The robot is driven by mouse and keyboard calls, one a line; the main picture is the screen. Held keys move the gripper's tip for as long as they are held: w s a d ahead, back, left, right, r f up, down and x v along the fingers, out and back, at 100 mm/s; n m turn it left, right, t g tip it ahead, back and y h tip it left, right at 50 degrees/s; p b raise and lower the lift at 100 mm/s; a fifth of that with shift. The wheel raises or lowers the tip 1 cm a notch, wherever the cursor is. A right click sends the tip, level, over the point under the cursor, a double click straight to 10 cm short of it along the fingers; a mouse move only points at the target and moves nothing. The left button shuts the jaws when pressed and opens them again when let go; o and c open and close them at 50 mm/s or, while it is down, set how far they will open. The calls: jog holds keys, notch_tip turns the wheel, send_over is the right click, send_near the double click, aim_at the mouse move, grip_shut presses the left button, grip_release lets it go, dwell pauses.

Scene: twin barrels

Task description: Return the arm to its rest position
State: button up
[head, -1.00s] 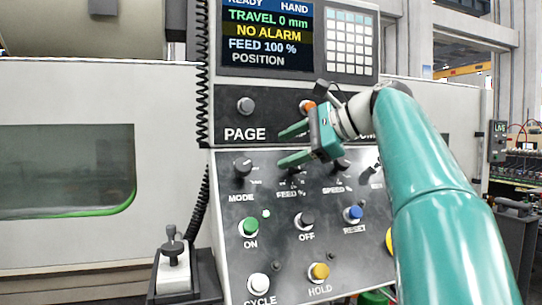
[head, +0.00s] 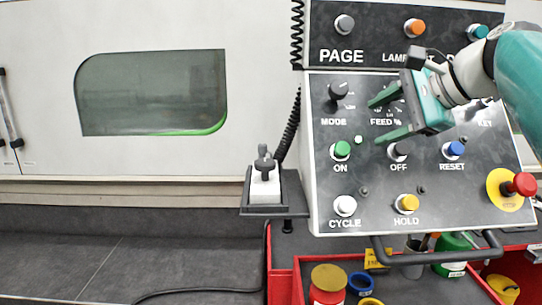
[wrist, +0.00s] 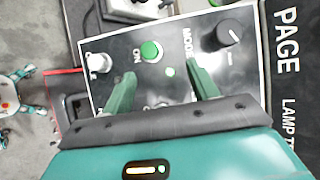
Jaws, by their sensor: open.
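My gripper (head: 390,116) is teal with two fingers spread apart and nothing between them. In the head view it is in front of the control panel (head: 330,190), over the area of the FEED and OFF labels. My teal arm comes in from the right edge. In the wrist view my gripper (wrist: 160,88) shows its two open fingers before the panel, with the green ON button (wrist: 150,52) and the MODE knob (wrist: 229,32) beyond them. I cannot tell how far the fingertips are from the panel face. The gripper and arm hide part of the FEED and SPEED controls.
A white handheld pendant (head: 265,178) sits in a dark holder left of the panel. A red emergency button (head: 522,184) juts out at right. A dark handle bar (head: 440,257) and a red bin (head: 283,268) with cans are below.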

jog(key=s+a+f+n+g+h, duration=0.1)
jog(key=s+f+n, duration=0.4)
jog(key=f, duration=0.6)
jog(key=s+a+f+n+g+h, duration=0.1)
jog(key=s+a+f+n+h, duration=0.2)
jog(key=s+f+n, duration=0.2)
jog(key=s+a+f+n+g+h, duration=0.1)
jog(key=s+f+n, duration=0.3)
jog(key=s+f, duration=0.6)
notch_tip(320, 180, down, 8)
jog(key=shift+a+r+n+h, duration=0.1)
jog(key=shift+a+n+h, duration=0.3)
jog(key=shift+h, duration=0.5)
jog(key=shift+s, duration=0.1)
